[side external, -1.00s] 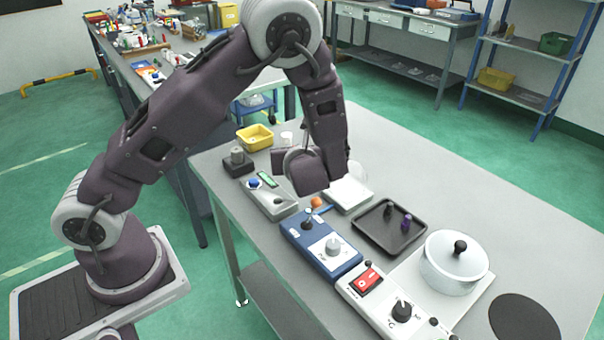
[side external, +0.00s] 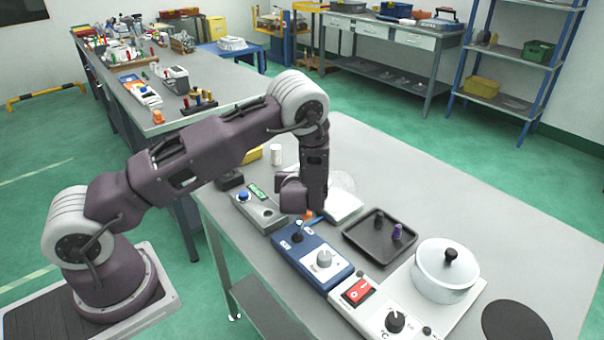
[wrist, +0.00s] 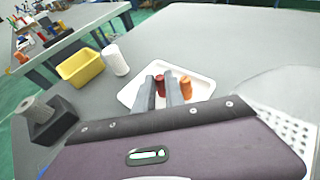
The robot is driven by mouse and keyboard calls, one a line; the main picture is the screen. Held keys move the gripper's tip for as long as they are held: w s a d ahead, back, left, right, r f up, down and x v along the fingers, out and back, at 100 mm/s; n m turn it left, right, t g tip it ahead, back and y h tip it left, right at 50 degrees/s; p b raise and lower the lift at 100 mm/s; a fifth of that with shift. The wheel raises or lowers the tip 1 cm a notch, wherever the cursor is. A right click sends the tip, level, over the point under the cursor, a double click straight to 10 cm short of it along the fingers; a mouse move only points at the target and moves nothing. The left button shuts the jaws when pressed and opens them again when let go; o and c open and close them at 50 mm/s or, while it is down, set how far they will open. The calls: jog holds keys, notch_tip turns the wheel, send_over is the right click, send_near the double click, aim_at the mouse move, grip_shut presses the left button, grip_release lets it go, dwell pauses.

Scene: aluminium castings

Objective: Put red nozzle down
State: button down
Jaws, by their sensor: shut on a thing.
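The red nozzle (wrist: 159,84) is between the two fingers of my gripper (wrist: 161,86), which is shut on it. In the wrist view it shows within the outline of a white tray (wrist: 202,71); I cannot tell whether it touches the tray. An orange nozzle (wrist: 186,86) stands just right of my fingers. In the side view my gripper (side external: 303,200) is low over the bench, its fingertips and the red nozzle hidden.
A yellow bin (wrist: 80,70), a white cylinder (wrist: 115,60) and a dark block (wrist: 46,128) lie to the left. A clear dome (wrist: 272,92) over a perforated plate is close on the right. A black tray (side external: 370,232), a blue control box (side external: 312,262) and a white pot (side external: 443,279) stand nearby.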

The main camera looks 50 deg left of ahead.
jog(key=shift+f, duration=0.15)
jog(key=c, duration=1.7)
grip_release()
